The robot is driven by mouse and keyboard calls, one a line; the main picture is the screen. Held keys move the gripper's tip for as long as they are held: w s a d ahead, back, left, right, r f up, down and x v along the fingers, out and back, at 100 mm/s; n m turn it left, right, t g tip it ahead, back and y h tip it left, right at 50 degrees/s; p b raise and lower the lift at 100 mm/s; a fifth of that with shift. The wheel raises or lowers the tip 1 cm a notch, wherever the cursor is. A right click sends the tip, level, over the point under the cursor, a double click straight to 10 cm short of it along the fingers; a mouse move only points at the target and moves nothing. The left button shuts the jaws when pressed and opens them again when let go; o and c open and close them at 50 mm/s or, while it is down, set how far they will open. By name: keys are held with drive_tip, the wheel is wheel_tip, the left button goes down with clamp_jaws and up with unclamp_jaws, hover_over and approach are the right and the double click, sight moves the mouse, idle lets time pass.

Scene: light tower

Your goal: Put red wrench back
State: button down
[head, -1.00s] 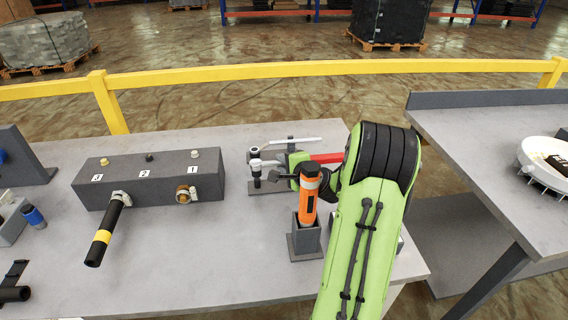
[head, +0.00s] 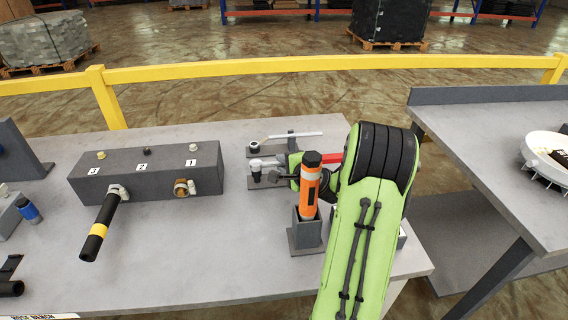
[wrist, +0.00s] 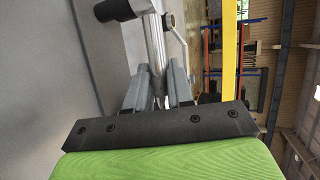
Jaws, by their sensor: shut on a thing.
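The red wrench (head: 325,158) has a red handle and a silver head with a dark socket at its left end. It lies nearly level low over the back right of the bench, at a grey holder (head: 264,185); I cannot tell whether it rests on it. My gripper (head: 284,167) is shut on the wrench near its head, partly hidden behind the orange tool and my arm. In the wrist view my gripper's fingers (wrist: 159,88) close around the silver shaft (wrist: 157,50), with the dark socket (wrist: 113,10) beyond.
A second wrench with a pale handle (head: 295,137) lies just behind. An orange and black tool (head: 309,187) stands in a grey holder (head: 306,238) in front. A numbered grey block (head: 145,175) with a hose (head: 98,232) is left. Another table (head: 480,130) stands right.

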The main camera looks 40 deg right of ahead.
drive_tip(key=shift+f, duration=0.3)
drive_tip(key=c, duration=0.9)
unclamp_jaws()
drive_tip(key=shift+s, duration=0.1)
drive_tip(key=v, duration=0.7)
drive_tip(key=shift+s+a, duration=0.1)
drive_tip(key=shift+s, duration=0.05)
